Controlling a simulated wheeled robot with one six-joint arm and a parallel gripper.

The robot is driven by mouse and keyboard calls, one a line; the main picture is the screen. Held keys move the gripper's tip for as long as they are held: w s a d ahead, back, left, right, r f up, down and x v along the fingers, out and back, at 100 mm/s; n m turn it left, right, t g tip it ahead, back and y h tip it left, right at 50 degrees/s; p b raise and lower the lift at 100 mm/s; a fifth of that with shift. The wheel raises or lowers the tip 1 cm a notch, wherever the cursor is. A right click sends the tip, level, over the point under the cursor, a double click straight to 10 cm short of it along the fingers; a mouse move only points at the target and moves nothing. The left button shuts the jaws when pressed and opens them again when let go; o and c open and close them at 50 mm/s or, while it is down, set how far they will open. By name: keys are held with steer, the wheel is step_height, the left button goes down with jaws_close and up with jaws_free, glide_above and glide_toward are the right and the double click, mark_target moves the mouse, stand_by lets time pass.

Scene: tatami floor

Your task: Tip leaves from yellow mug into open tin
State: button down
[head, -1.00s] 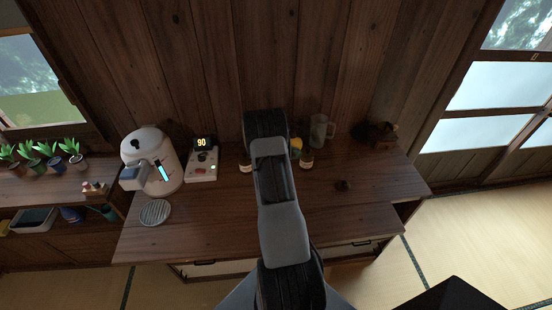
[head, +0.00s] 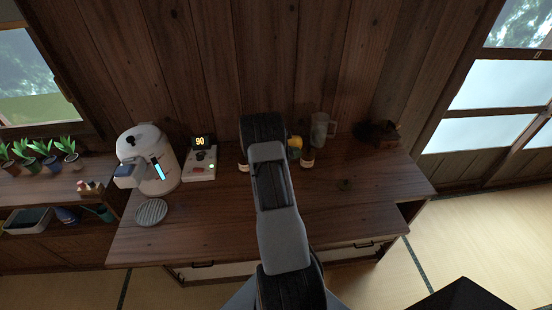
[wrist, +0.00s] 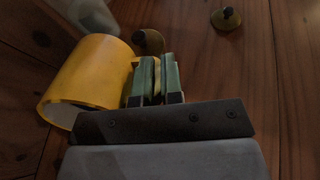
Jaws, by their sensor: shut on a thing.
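The yellow mug (wrist: 90,72) fills the left of the wrist view, tilted, with one round end turned to the lower left. My gripper (wrist: 153,82) has its green fingers shut on the mug at its right side, where the handle appears to be. What is inside the mug cannot be seen. In the head view, a little of the yellow mug (head: 295,142) shows beside my arm, which hides the rest and the fingers. I cannot make out the open tin for certain. A small brown round thing (wrist: 148,41) sits just beyond the fingers.
A knobbed disc (wrist: 226,19) lies on the wooden desk (head: 230,225). A glass jug (head: 321,129) and a dark pot (head: 377,134) stand at the back right. A white machine (head: 150,158) and a box reading 90 (head: 201,162) stand left. The desk's front left is mostly clear.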

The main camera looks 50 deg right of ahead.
steer(key=shift+w+a+r+g+h+b, duration=0.15)
steer(key=shift+a+g+h+b, duration=0.25)
steer(key=shift+b, duration=0.35)
steer(key=shift+w+a+r+g+h+b, duration=0.1)
steer(key=shift+w+a+h+b, duration=0.05)
steer(key=shift+h+b, duration=0.45)
steer(key=shift+w+a+r+g+h+b, duration=0.2)
steer(key=shift+a+r+g+h+b, duration=0.25)
steer(key=shift+h+b, duration=1)
steer(key=shift+w+a+r+g+h+b, duration=0.15)
steer(key=shift+g+h+b, duration=0.25)
steer(key=shift+b, duration=0.65)
steer(key=shift+a+r+g+h+b, duration=0.2)
steer(key=shift+h+b, duration=0.25)
steer(key=shift+b, duration=0.55)
steer(key=shift+w+a+r+g+h+b, duration=0.15)
steer(key=shift+a+g+h+b, duration=0.15)
steer(key=shift+h+b, duration=0.25)
steer(key=shift+w+a+r+g+h+b, duration=0.1)
steer(key=shift+a+g+h+b, duration=0.05)
steer(key=shift+g+h+b, duration=0.3)
stand_by(1.1)
stand_by(0.3)
